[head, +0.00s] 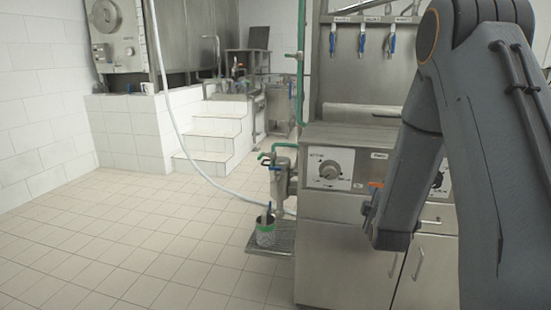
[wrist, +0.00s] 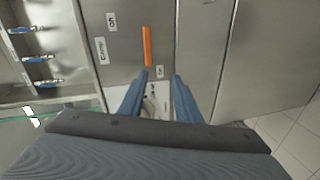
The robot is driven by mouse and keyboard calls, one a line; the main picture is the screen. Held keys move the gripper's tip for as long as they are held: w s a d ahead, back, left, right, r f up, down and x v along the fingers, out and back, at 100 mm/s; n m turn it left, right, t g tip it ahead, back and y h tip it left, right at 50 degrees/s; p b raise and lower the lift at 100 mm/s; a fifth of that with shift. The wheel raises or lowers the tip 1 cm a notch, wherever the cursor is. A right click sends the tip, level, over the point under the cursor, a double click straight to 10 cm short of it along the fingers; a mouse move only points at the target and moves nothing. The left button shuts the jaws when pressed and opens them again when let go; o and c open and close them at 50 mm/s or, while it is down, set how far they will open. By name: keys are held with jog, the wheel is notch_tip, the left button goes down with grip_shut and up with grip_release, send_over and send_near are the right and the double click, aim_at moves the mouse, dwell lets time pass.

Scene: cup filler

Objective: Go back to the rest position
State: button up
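My gripper (wrist: 155,88) shows in the wrist view with its two blue fingers apart and nothing between them. Beyond the fingers is the steel front of the cabinet, with an orange bar (wrist: 147,45) and a dial partly hidden by the fingers. In the head view my arm hangs down on the right, in front of the steel machine (head: 335,145). My gripper there (head: 368,209) is at the machine's front, seen small and partly hidden by the wrist.
The grated shelf (head: 284,240) juts out at the machine's left, under a tap with a green handle (head: 283,147). Blue-handled tools (head: 362,42) hang on the back panel. White steps (head: 210,140) stand farther back. The tiled floor (head: 130,240) at left is clear.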

jog(key=s+a+r+m+g+y+p, duration=0.1)
jog(key=s+a+m+g, duration=0.3)
jog(key=s, duration=0.8)
jog(key=s+a+r+m+g+y+p, duration=0.1)
jog(key=s+a+r+m+g+p, duration=0.2)
jog(key=s, duration=1)
jog(key=s+a+r+m+g+y+p, duration=0.1)
jog(key=s+a+m+g, duration=0.5)
jog(key=s, duration=0.7)
jog(key=a+r+g+p, duration=0.1)
jog(key=a+g+p, duration=0.1)
jog(key=shift+r+y+p, duration=0.25)
jog(key=shift+y+p, duration=0.05)
jog(key=shift+y, duration=0.1)
